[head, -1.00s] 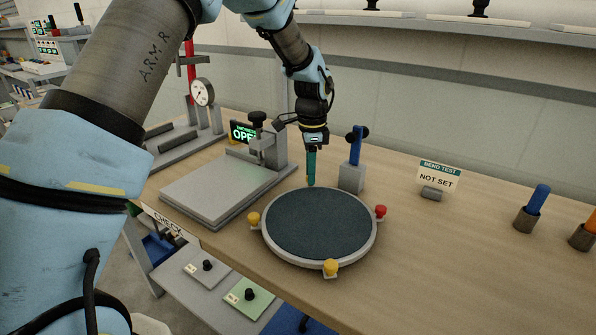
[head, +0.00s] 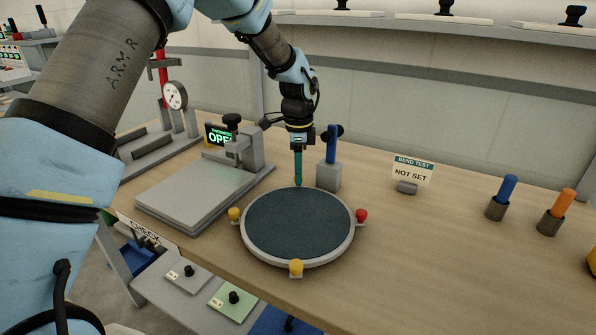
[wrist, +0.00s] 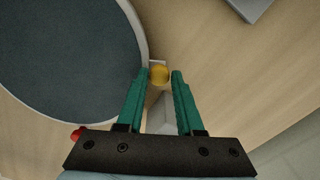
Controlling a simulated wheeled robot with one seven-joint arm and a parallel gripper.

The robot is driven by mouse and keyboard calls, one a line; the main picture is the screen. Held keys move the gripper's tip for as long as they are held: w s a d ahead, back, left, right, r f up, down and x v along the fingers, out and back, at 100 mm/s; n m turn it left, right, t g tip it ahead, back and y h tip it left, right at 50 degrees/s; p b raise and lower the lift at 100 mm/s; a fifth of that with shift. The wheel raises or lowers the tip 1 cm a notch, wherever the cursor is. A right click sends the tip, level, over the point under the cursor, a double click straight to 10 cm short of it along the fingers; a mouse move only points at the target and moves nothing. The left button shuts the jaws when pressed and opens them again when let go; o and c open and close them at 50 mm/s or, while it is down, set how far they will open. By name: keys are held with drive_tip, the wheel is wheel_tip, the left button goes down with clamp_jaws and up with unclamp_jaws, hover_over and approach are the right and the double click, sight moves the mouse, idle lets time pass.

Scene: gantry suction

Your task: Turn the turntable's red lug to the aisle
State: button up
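The round turntable (head: 298,226) has a dark top and a pale rim, and lies on the bench. Its red lug (head: 361,215) is at the right side. One yellow lug (head: 235,214) is at the left and another yellow lug (head: 296,267) at the front. My gripper (head: 298,182) points down at the turntable's back edge. In the wrist view its teal fingers (wrist: 160,76) stand apart, one on each side of a yellow lug (wrist: 159,74). Firm contact cannot be told. That lug is hidden in the head view. The red lug shows at the wrist view's lower left (wrist: 77,134).
A blue-handled lever on a grey block (head: 328,176) stands close right of my gripper. A grey plate fixture (head: 190,190) lies left of the turntable. A "NOT SET" sign (head: 411,172) and blue and orange-handled tools (head: 503,195) stand right.

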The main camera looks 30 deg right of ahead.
drive_tip(key=o, duration=0.4)
drive_tip(key=shift+r, duration=0.1)
wheel_tip(320, 180, up, 11)
drive_tip(key=shift+f+b, duration=0.2)
drive_tip(key=shift+b, duration=0.95)
